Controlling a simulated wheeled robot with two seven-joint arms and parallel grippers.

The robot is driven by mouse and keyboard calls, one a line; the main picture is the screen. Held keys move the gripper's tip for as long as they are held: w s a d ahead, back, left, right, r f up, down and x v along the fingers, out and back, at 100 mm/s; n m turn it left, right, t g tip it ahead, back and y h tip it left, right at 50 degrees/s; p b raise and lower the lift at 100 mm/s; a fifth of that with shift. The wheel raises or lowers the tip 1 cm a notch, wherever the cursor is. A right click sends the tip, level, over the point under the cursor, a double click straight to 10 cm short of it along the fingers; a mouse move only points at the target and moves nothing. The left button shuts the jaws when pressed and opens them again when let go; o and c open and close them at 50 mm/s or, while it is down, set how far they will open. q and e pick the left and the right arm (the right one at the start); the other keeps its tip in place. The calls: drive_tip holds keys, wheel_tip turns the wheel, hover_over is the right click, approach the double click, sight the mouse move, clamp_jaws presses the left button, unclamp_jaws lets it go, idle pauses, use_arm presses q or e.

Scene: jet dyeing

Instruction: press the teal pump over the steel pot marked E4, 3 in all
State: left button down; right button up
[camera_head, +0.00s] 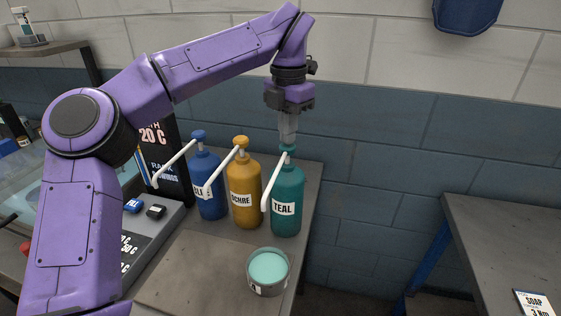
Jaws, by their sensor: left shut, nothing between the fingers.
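My left gripper (288,140) is shut and points straight down, its fingertips at the top of the teal pump head. The teal bottle (286,215) stands upright at the right end of a row, with a white label reading TEAL. Its white spout (268,188) slants down to the left toward the pot. The steel pot (268,284) stands in front of the teal bottle and holds light teal liquid (268,266). A small label shows on its side, too small to read. My right gripper is not in view.
An ochre bottle (243,192) and a blue bottle (207,185) with white spouts stand left of the teal one. A dark sign (170,185) stands behind my arm. The grey bench (190,275) ends just right of the pot. Another table (510,235) with a SOAP card (535,302) stands at right.

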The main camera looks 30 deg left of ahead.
use_arm(q)
drive_tip(key=shift+f+b, duration=0.75)
drive_tip(key=shift+f, duration=0.4)
drive_tip(key=shift+r+p, duration=1.65)
drive_tip(key=shift+p, duration=0.15)
wheel_tip(320, 180, up, 6)
drive_tip(key=p, duration=0.6)
